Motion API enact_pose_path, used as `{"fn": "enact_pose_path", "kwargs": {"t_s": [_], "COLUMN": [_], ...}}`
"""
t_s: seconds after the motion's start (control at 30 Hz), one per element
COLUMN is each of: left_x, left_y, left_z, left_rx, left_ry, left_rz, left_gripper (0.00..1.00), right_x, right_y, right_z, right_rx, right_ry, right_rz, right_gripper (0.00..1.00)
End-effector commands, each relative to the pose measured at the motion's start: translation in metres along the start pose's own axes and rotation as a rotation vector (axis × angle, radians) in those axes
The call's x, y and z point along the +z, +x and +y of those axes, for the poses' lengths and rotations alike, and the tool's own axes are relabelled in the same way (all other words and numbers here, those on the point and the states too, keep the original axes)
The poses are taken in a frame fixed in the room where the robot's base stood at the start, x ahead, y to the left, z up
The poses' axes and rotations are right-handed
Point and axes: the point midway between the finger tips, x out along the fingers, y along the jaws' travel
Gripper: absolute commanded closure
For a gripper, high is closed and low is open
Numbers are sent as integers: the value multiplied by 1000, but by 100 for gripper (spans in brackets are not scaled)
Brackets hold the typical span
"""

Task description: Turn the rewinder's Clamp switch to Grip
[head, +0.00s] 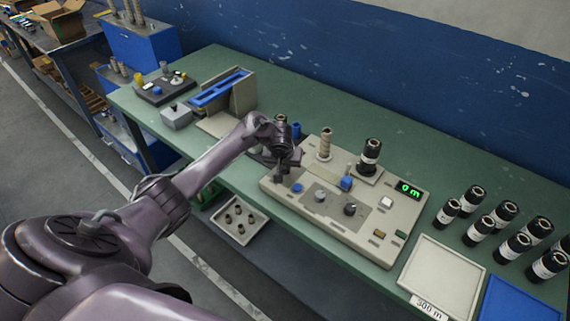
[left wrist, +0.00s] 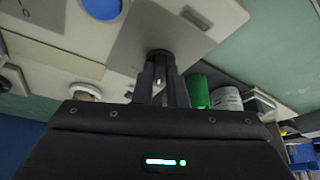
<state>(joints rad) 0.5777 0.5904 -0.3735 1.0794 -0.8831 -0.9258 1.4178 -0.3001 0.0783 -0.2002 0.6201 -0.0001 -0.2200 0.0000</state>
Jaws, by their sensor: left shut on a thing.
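The rewinder (head: 390,245) is a beige box on the green bench, with a grey control panel on its top. My left gripper (head: 291,175) is over the panel's left end. In the left wrist view its two fingers (left wrist: 160,85) point at the panel and are closed on a small dark switch knob (left wrist: 160,54). The gripper partly hides this knob, so I cannot read its label or its setting. A pale round knob (head: 320,195) and a black knob (head: 350,209) stand to the right on the panel. My right gripper is not in view.
A blue knob (head: 346,183), a tan core on a post (head: 325,143), a black roll (head: 370,152) and a green "0 m" display (head: 409,190) are on the rewinder. An empty tray (head: 442,277) and several black rolls (head: 480,229) stand to the right.

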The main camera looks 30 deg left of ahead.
Motion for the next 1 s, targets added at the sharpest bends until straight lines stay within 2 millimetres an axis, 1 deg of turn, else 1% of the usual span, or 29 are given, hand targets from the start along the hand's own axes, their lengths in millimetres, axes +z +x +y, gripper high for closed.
{"fn": "enact_pose_path", "kwargs": {"t_s": [0.3,0.5,0.67,1.0], "left_x": [0,-1,-1,-3], "left_y": [-1,0,2,4], "left_z": [-4,-5,-6,-8], "left_rx": [84,158,216,319], "left_ry": [206,381,521,771], "left_rz": [-3,-2,-1,0], "left_gripper": [100,100,100,100], "right_x": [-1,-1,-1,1], "right_y": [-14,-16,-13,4], "right_z": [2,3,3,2], "right_rx": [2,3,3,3], "right_ry": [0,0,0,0], "right_rz": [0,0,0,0], "right_gripper": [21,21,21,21]}}
